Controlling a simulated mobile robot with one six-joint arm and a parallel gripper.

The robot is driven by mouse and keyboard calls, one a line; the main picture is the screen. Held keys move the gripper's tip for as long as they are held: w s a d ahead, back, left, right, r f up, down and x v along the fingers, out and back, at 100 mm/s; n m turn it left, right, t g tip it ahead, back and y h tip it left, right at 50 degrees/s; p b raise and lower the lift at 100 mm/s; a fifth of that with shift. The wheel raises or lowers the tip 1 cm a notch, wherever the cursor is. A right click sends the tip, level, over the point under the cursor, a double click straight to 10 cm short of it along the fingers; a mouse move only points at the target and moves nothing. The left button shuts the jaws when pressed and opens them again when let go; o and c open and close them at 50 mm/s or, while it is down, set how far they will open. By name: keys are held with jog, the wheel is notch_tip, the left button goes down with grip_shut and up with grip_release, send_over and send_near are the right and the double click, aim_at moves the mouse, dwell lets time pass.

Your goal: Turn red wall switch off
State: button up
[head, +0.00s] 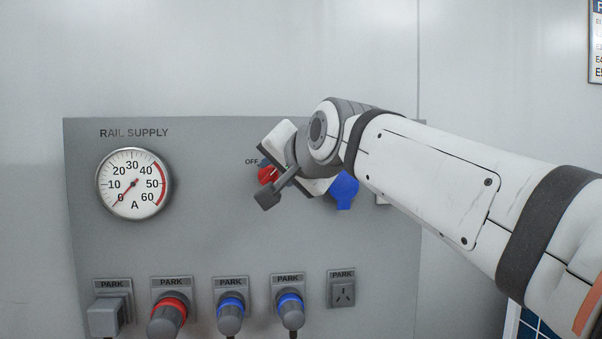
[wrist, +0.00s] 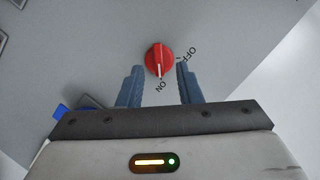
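The red wall switch (wrist: 160,60) is a round knob on the grey panel. In the wrist view its white mark points towards the ON label, and the OFF label is to its right. In the head view the switch (head: 267,174) is partly hidden behind my gripper. My gripper (wrist: 159,72) is open, with one blue-grey finger on each side of the switch. The fingertips are close to the knob, with gaps visible at both sides. I cannot tell how far the tips reach along the knob's depth.
A blue socket cover (head: 343,188) is just right of my gripper. A round ammeter (head: 133,184) is at the panel's left, its needle near 0. Below are several PARK sockets with plugs (head: 168,318), and one empty socket (head: 342,294). The wall above is clear.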

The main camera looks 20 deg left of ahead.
aim_at(268, 176)
jog(key=shift+x, duration=1.15)
jog(key=shift+d, duration=0.1)
grip_shut()
jog(key=shift+r, duration=0.1)
